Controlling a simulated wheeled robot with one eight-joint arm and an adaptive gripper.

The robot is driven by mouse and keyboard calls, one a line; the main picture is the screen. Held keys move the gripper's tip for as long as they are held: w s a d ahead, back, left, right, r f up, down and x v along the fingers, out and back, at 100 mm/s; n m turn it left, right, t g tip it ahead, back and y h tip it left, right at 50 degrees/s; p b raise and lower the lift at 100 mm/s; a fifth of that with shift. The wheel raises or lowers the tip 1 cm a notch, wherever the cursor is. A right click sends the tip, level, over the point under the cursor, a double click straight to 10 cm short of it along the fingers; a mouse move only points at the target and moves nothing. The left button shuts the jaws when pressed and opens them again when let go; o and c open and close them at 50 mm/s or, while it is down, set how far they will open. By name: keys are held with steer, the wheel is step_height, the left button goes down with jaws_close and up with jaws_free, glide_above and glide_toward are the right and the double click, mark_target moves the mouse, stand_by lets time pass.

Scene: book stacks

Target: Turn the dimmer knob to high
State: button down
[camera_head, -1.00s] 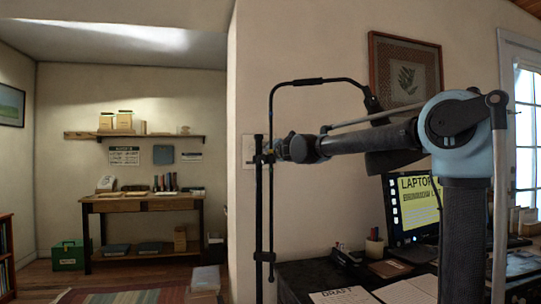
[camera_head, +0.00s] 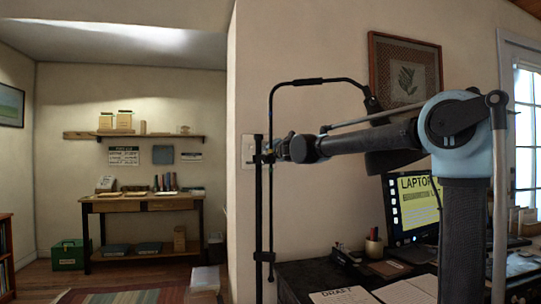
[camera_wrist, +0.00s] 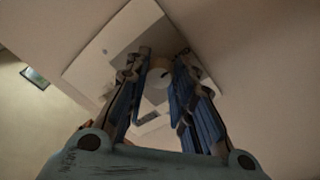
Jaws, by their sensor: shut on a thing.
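The dimmer knob (camera_wrist: 158,77) is a pale round knob on a light wall plate (camera_wrist: 128,28) in the wrist view. My gripper (camera_wrist: 163,62) has one blue-padded finger on each side of the knob and is shut on it. The knob's marking and exact setting are too dark and small to read. In the head view, the plate (camera_head: 248,150) is on the wall near its left corner. My gripper (camera_head: 272,151) reaches it from the right, and the knob is hidden there.
A thin dark stand (camera_head: 258,210) rises in front of the wall near my gripper. A desk with a laptop (camera_head: 410,208) and papers is below my arm. A framed picture (camera_head: 405,80) hangs above. Open floor and a wooden table (camera_head: 145,202) lie in the alcove at left.

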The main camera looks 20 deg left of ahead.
steer(key=shift+w+d, duration=0.2)
steer(key=c, duration=1.3)
jaws_free()
steer(key=shift+w, duration=0.1)
steer(key=shift+c, duration=0.2)
steer(key=shift+a, duration=0.1)
steer(key=shift+s, duration=0.3)
steer(key=v, duration=1.1)
steer(key=shift+d, duration=0.3)
steer(key=shift+s, duration=0.15)
